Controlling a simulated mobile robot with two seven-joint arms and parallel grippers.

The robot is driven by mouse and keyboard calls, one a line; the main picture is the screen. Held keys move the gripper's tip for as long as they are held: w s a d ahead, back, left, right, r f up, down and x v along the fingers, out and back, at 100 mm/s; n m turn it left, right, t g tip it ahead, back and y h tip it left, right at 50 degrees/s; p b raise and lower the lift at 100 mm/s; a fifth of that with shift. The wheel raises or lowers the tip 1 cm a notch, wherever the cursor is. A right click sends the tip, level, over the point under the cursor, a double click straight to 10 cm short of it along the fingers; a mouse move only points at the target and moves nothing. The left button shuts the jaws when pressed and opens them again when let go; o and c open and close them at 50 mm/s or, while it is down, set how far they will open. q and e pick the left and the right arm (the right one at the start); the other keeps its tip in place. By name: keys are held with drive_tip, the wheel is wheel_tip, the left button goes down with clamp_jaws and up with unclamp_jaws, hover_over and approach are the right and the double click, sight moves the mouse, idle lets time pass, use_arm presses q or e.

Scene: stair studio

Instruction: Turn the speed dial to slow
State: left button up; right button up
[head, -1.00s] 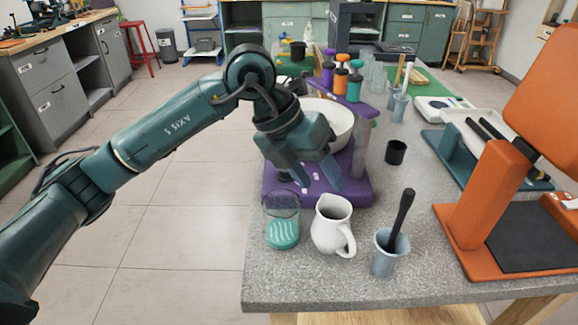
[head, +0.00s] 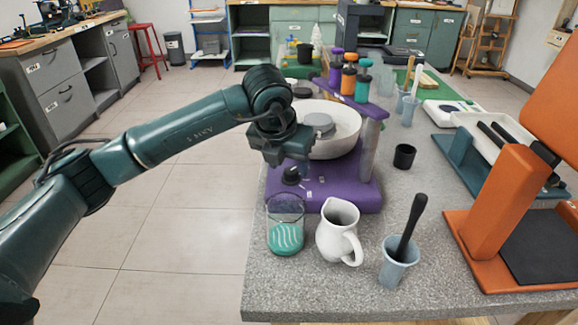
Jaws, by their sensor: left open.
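The purple machine (head: 335,192) stands on the grey counter with a white bowl (head: 345,143) on it. A small black dial (head: 291,175) sits on the front left of its purple base, beside small white labels (head: 308,193) too small to read. My left gripper (head: 288,160) is open and empty, just above and behind the dial in the picture. I cannot tell whether it touches the dial, and its fingertips are partly hidden by its own body. The dial's pointing direction is not clear. My right gripper is not in view.
In front of the machine stand a glass with teal contents (head: 286,237), a white jug (head: 339,232) and a blue cup with a black tool (head: 397,262). A black cup (head: 404,156) is to the right. An orange press (head: 500,205) stands at far right.

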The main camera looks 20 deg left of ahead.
use_arm(q)
drive_tip(key=shift+x, duration=0.85)
drive_tip(key=c, duration=1)
